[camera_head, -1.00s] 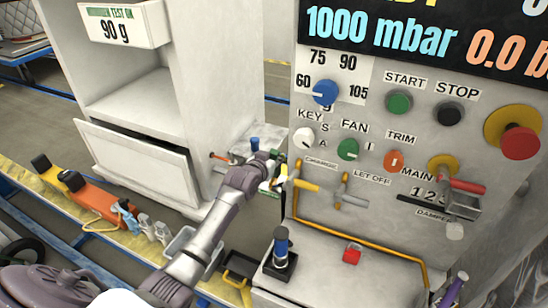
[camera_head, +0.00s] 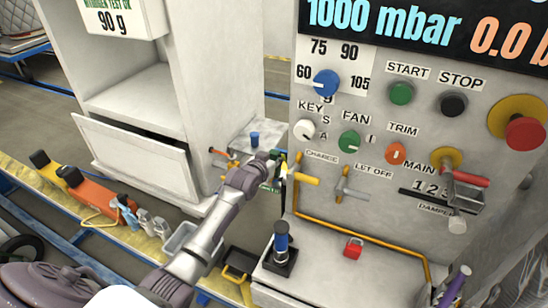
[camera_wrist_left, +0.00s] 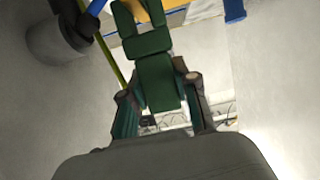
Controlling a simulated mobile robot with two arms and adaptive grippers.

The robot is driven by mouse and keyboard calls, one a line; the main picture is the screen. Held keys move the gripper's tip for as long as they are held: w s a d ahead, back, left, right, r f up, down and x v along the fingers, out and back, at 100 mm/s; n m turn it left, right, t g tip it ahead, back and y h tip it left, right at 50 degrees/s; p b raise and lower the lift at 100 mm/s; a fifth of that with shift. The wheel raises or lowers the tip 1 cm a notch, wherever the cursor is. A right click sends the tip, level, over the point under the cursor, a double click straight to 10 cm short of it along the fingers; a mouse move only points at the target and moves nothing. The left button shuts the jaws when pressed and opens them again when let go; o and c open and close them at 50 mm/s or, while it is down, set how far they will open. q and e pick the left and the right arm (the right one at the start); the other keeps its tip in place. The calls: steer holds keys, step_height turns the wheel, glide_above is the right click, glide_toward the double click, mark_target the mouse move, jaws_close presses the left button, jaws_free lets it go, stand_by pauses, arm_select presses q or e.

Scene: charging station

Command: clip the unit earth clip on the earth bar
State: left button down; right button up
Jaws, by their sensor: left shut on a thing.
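My left gripper (camera_head: 272,166) is at the gap between the white cabinet and the control panel, beside a small ledge. In the left wrist view its two fingers (camera_wrist_left: 163,104) are closed on a green clip (camera_wrist_left: 156,78), taken to be the unit earth clip, which points away from the palm. A yellow-green cable (camera_wrist_left: 112,62) runs beside the clip. In the head view the arm and gripper mostly hide the clip. I cannot clearly make out the earth bar or tell whether the clip touches it.
The control panel (camera_head: 440,120) with knobs and levers stands to the right of the gripper. A yellow lever (camera_head: 304,180) is close by. The cabinet (camera_head: 225,90) stands left.

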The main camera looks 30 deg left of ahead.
arm_select(q)
steer(key=shift+f+b, duration=0.3)
steer(key=shift+f, duration=0.25)
steer(key=c, duration=0.8)
jaws_free()
steer(key=v, duration=1.2)
